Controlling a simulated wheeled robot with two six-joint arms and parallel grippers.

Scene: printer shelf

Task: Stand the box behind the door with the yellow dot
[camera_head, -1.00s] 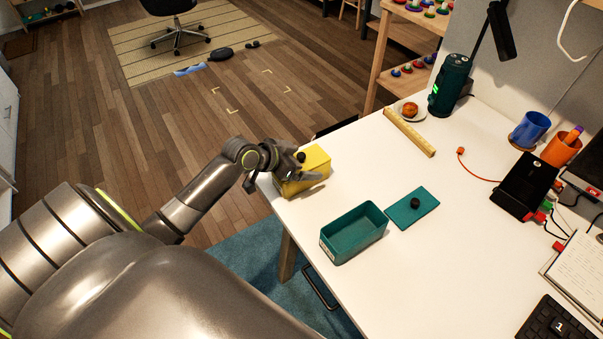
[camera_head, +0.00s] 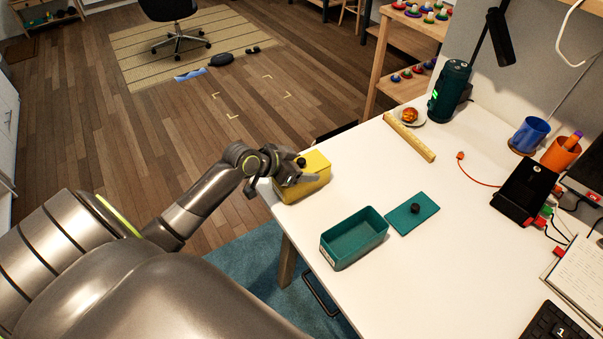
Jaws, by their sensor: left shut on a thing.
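A yellow box (camera_head: 318,186) with a black knob (camera_head: 301,162) on top sits at the far left corner of the white table (camera_head: 385,285). My left gripper (camera_head: 303,178) is over its top and shut on it; the hand hides the exact grip. No door with a yellow dot can be made out in this view. My right gripper is out of view.
A black device (camera_head: 525,188) with cables stands right.

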